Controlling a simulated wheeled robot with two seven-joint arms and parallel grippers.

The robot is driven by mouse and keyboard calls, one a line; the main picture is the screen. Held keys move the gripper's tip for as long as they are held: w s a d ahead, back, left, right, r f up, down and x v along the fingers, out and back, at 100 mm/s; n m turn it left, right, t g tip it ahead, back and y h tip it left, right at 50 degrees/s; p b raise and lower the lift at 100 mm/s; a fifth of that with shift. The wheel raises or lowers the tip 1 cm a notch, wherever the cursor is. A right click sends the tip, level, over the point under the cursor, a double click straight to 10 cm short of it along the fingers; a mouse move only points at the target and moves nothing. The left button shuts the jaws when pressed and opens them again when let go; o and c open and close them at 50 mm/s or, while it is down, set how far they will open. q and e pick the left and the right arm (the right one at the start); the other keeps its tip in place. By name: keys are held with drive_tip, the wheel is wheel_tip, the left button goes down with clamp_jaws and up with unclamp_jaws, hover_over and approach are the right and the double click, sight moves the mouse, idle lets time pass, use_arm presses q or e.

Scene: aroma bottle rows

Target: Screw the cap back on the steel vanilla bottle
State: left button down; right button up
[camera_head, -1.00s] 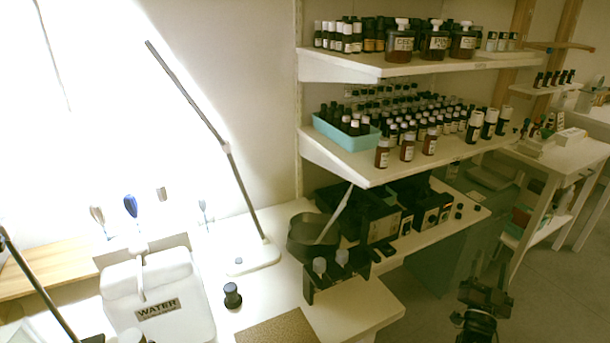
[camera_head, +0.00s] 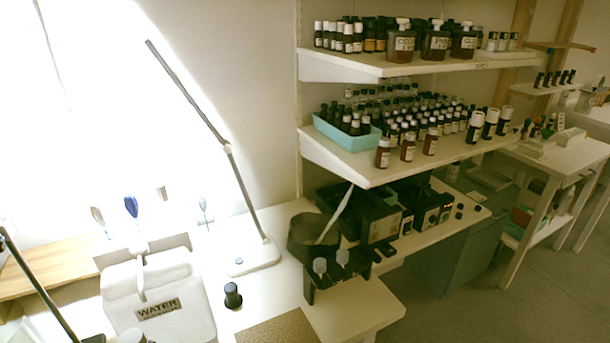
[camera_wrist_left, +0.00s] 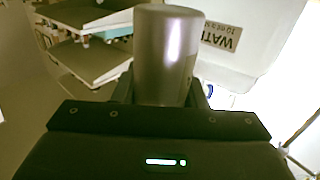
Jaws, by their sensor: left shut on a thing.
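In the left wrist view my left gripper (camera_wrist_left: 162,92) is shut on a plain steel cylinder (camera_wrist_left: 165,50), which I take for the steel vanilla bottle. A finger shows on each side of it. Its smooth rounded end points away from the gripper; no label or cap shows on it, and its other end is hidden behind the gripper body. In the head view a small black cap-like piece (camera_head: 232,295) stands on the white table; I cannot tell whether it is the bottle's cap. My right gripper is in neither view.
A white WATER container (camera_head: 165,300) stands left of the black piece. A lamp base (camera_head: 250,258) is behind it and a cork-like mat (camera_head: 278,330) in front. A dark stand (camera_head: 335,275) is to the right. Shelves of bottles (camera_head: 345,70) rise behind.

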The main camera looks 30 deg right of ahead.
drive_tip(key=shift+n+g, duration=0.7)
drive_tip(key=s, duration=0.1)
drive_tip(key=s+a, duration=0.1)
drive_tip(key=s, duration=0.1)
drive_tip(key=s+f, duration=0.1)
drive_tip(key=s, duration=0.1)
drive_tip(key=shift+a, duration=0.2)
use_arm(q)
drive_tip(key=shift+r, duration=0.1)
drive_tip(key=s+a+n+t+y, duration=0.2)
drive_tip(key=s+a+n+y, duration=0.1)
drive_tip(key=a, duration=0.4)
drive_tip(key=s+a+f+n+t+y, duration=0.1)
drive_tip(key=s+a+n+t+y, duration=0.1)
drive_tip(key=a+n+y, duration=0.3)
drive_tip(key=s+a+y, duration=0.1)
drive_tip(key=a+y, duration=0.1)
drive_tip(key=y, duration=0.1)
drive_tip(key=shift+y, duration=0.3)
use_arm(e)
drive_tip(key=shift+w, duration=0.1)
